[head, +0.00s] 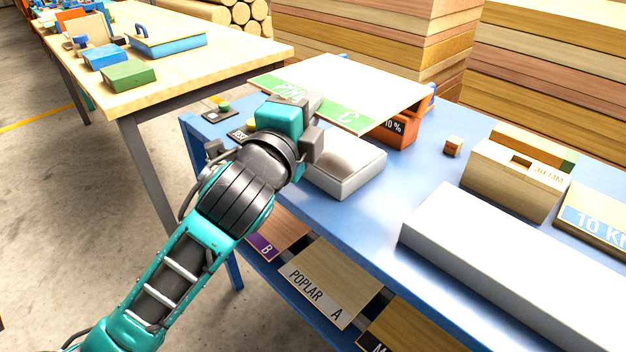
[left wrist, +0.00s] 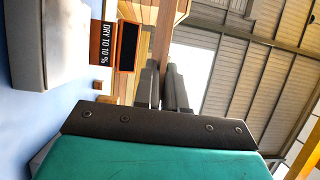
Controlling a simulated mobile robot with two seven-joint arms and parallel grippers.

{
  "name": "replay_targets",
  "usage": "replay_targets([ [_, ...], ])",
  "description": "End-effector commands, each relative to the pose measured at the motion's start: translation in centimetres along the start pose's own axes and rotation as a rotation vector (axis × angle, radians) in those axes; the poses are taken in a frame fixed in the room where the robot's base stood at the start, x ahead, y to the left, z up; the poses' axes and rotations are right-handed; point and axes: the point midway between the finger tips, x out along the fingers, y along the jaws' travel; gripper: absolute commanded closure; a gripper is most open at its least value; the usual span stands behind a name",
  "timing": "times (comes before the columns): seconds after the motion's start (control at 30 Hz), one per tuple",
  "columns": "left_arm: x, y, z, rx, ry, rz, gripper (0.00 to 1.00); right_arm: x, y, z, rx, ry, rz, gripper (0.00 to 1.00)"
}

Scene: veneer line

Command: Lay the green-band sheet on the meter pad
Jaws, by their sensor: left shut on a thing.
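The green-band sheet (head: 352,85), pale wood with a green strip lettered "C", is in my left gripper (head: 306,112). The gripper is shut on its near, banded edge and hides part of the lettering. The sheet is raised above the blue table, over the orange meter (head: 398,130), which it partly covers. The pale grey block that looks like the meter pad (head: 345,168) lies below and in front, bare on top where visible. The left wrist view shows the two fingers (left wrist: 163,88) close together, the meter's dark display (left wrist: 127,46) and the pad (left wrist: 48,45). My right gripper is out of view.
On the blue table (head: 415,185), a slotted wooden block (head: 510,180), a small wood cube (head: 452,146) and a long white block (head: 520,270) stand to the right. Labelled sheets (head: 320,282) lie on the lower shelf. A wooden workbench (head: 190,68) stands behind left.

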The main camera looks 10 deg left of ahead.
Motion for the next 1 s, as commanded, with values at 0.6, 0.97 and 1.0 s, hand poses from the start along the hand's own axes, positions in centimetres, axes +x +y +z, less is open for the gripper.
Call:
replay_targets([
  [0.6, -0.3, 10.2, 0.1, -0.001, 0.000, 0.000, 1.00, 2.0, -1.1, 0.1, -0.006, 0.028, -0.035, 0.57],
  [0.97, -0.4, 13.0, 0.1, 0.000, 0.001, -0.004, 1.00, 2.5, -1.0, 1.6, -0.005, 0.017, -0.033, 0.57],
  [1.0, -0.4, 13.0, 0.1, 0.000, 0.001, -0.003, 1.00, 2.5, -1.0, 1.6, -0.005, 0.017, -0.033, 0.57],
])
